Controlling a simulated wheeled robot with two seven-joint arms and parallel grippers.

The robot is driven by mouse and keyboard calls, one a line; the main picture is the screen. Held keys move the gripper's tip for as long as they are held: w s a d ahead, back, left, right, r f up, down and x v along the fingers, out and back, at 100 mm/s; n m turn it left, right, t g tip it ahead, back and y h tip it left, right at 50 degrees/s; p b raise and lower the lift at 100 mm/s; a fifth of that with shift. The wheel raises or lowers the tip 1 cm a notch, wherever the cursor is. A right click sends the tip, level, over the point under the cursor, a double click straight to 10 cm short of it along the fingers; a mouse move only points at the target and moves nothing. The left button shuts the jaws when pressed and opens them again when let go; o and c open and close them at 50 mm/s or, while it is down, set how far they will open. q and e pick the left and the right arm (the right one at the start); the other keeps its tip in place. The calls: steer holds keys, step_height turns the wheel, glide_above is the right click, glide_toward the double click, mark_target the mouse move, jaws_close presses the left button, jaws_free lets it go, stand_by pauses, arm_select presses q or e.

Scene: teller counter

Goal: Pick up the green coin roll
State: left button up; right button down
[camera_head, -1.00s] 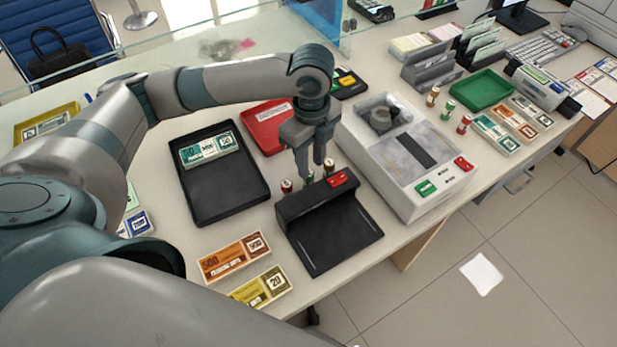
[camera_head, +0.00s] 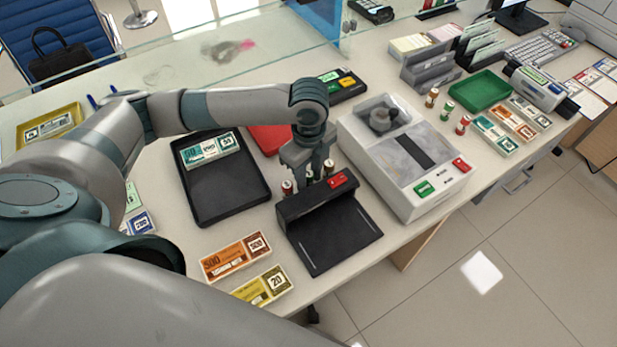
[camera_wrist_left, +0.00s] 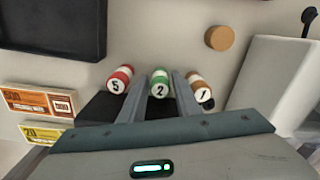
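The green coin roll (camera_wrist_left: 160,83), marked 2, stands between a red roll (camera_wrist_left: 119,79) marked 5 and a brown roll (camera_wrist_left: 200,88) marked 1. In the head view the red roll (camera_head: 287,188) and the brown roll (camera_head: 329,168) show behind the black device (camera_head: 330,227); the green one is mostly hidden by my gripper. My left gripper (camera_wrist_left: 164,88) is open, pointing down, with one finger on each side of the green roll and small gaps beside it. It also shows in the head view (camera_head: 314,172). My right gripper is not in view.
A grey counting machine (camera_head: 405,160) stands close to the right. A black tray (camera_head: 230,190) with a green note bundle is to the left, a red tray (camera_head: 268,138) behind. Orange (camera_head: 235,255) and yellow (camera_head: 263,287) note bundles lie at the front. A glass screen bounds the back.

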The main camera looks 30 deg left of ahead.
arm_select(q)
steer(key=shift+f, duration=0.55)
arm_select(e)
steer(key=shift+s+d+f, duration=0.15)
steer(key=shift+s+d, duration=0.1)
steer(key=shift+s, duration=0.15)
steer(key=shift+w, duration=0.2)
arm_select(q)
jaws_close()
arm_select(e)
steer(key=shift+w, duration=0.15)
arm_select(q)
steer(key=shift+r, duration=0.1)
